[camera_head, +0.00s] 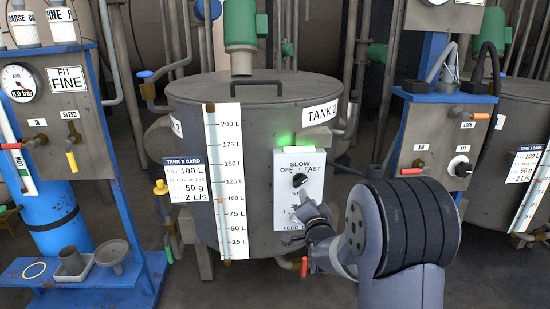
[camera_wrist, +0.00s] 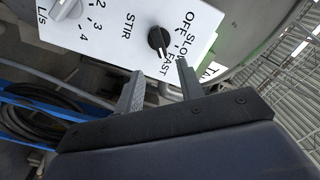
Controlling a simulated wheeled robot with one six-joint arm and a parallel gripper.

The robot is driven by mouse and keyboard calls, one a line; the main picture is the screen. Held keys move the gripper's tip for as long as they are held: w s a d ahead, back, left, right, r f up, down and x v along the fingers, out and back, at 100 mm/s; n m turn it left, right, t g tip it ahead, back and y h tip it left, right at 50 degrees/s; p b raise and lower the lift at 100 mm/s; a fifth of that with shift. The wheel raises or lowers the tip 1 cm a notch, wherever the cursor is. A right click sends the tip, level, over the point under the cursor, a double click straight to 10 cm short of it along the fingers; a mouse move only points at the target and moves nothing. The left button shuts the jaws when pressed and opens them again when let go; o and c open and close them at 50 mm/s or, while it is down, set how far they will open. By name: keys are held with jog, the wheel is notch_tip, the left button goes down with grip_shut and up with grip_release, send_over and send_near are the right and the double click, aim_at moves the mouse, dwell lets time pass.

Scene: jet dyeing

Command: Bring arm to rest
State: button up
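My gripper (camera_head: 304,206) is just in front of the control panel (camera_head: 284,218) on the tank marked TANK 2 (camera_head: 187,95). In the wrist view the two fingers of my gripper (camera_wrist: 160,72) stand apart with nothing between them. The black STIR knob (camera_wrist: 158,39) lies beyond the fingertips and looks apart from them. It also shows in the head view (camera_head: 299,180), just above my gripper. Its labels read OFF, SLOW and FAST; its exact setting is hard to tell. My arm hides the panel's lower right.
A green light (camera_head: 287,142) glows above the panel. A grey flow dial (camera_wrist: 66,8) sits beside the STIR knob. A blue-framed stand (camera_head: 75,160) is at left, and a valve panel (camera_head: 432,140) at right, near my arm. A hose coil (camera_wrist: 40,115) hangs at left.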

aim_at(302, 181)
jog(key=w+b, duration=0.1)
jog(key=w, duration=0.8)
jog(key=shift+w, duration=0.3)
jog(key=shift+s, duration=0.1)
jog(key=s+p, duration=0.2)
jog(key=s, duration=0.9)
jog(key=w+b, duration=0.2)
jog(key=w, duration=0.8)
jog(key=shift+w+f, duration=0.1)
jog(key=shift+w, duration=0.3)
jog(key=shift+w+r, duration=0.25)
jog(key=shift+r+n+p, duration=0.1)
jog(key=shift+n+p, duration=0.85)
jog(key=shift+n, duration=0.05)
jog(key=n+p, duration=0.4)
jog(key=p, duration=0.1)
jog(key=shift+s+a, duration=0.1)
jog(key=shift+a, duration=0.05)
jog(key=s, duration=1)
jog(key=shift+s+n+p, duration=0.3)
jog(key=shift+s, duration=0.1)
